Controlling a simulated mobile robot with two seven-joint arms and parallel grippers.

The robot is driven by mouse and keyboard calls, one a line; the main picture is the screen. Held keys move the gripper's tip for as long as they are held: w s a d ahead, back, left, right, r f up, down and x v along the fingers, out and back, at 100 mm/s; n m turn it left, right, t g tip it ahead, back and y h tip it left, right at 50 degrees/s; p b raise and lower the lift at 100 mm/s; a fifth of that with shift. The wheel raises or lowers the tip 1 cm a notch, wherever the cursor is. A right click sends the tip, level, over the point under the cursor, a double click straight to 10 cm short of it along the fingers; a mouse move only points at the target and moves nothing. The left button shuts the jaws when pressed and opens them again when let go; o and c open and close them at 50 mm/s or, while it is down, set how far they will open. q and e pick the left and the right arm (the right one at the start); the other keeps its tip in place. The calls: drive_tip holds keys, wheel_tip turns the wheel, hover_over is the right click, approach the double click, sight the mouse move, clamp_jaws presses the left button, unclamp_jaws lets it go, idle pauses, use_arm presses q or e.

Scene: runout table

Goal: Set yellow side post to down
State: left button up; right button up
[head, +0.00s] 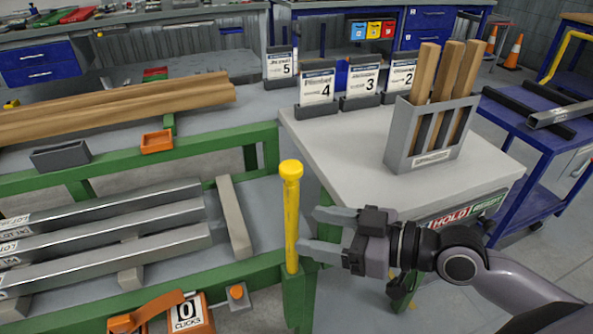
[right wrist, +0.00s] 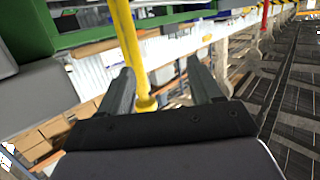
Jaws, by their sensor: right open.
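The yellow side post (head: 291,225) stands upright at the right end of the green runout table frame, with a wider cap on top. My right gripper (head: 311,231) is open, just right of the post and below its cap, with its fingers pointing left at it. In the right wrist view the yellow post (right wrist: 127,45) shows between or beyond the open fingers of my right gripper (right wrist: 160,75). I cannot tell whether they touch it. My left gripper is not in view.
A grey-topped stand (head: 340,135) with a holder of wooden sticks (head: 432,140) is behind my right gripper. Metal bars (head: 120,240) lie left of the post. An orange lever (head: 150,310) and a "0 clicks" sign (head: 186,312) are at the front.

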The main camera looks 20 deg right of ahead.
drive_tip(key=t+y, duration=0.2)
approach(302, 169)
drive_tip(key=x, duration=0.4)
drive_tip(key=shift+w+a, duration=0.25)
drive_tip(key=shift+a, duration=0.05)
drive_tip(key=p+x, duration=0.3)
drive_tip(key=x, duration=0.3)
drive_tip(key=shift+w, duration=0.1)
drive_tip(key=shift+w+a+p, duration=0.3)
drive_tip(key=shift+a+p, duration=0.05)
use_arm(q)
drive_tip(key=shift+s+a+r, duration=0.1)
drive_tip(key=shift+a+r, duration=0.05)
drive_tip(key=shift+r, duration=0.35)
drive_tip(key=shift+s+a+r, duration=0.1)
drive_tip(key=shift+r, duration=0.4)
use_arm(e)
drive_tip(key=shift+f, duration=0.1)
drive_tip(key=shift+c, duration=0.3)
